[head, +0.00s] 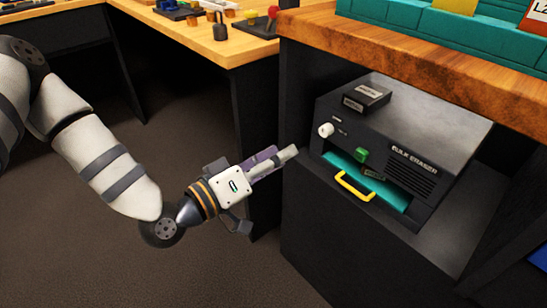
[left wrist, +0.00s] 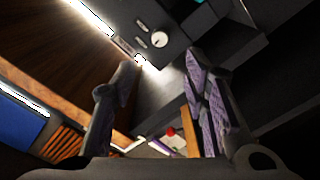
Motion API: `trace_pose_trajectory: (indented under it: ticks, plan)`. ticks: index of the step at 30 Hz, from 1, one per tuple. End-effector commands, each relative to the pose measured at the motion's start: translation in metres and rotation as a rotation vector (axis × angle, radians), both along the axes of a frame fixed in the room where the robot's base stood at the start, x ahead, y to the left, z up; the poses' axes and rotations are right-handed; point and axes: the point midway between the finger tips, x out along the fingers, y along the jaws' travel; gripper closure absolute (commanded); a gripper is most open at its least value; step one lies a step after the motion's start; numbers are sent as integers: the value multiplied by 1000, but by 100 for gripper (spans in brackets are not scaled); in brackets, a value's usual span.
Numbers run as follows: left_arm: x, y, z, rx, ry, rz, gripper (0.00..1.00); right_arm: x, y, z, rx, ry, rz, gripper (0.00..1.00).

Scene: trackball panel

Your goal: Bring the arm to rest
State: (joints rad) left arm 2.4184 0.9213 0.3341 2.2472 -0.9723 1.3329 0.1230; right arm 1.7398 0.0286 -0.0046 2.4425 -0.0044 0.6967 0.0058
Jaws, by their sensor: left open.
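My left arm (head: 105,168) reaches in from the left of the head view, bent at a dark joint low down. My left gripper (head: 285,155) is at its end, pointing right and slightly up. Its purple-padded fingers are in front of the cabinet's left edge, short of the dark eraser unit. In the left wrist view the gripper (left wrist: 160,72) is open, with nothing held between its two fingers. I cannot tell how close the fingertips are to the cabinet. My right gripper is in neither view.
The eraser unit (head: 430,120) sits in a dark cabinet (head: 330,235) under a wooden top. It has a white knob (head: 326,130), a green part (head: 361,154), a teal tray (head: 395,197) and a yellow handle (head: 355,187). A small black box (head: 367,95) lies on it. Open floor (head: 80,240) is below my arm.

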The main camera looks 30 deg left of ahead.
Motion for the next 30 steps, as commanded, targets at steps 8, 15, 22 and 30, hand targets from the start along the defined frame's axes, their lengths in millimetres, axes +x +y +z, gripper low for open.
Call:
trace_pose_trajectory:
  ticks: [8,15,22,30]
  plan:
    - [-12,4,0,0,-1,-1,59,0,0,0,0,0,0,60]
    - [-12,4,0,0,0,0,59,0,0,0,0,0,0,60]
    - [-52,-26,-82,80,285,-88,59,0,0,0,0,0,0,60]
    - [-262,-55,-244,349,1068,-342,59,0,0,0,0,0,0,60]
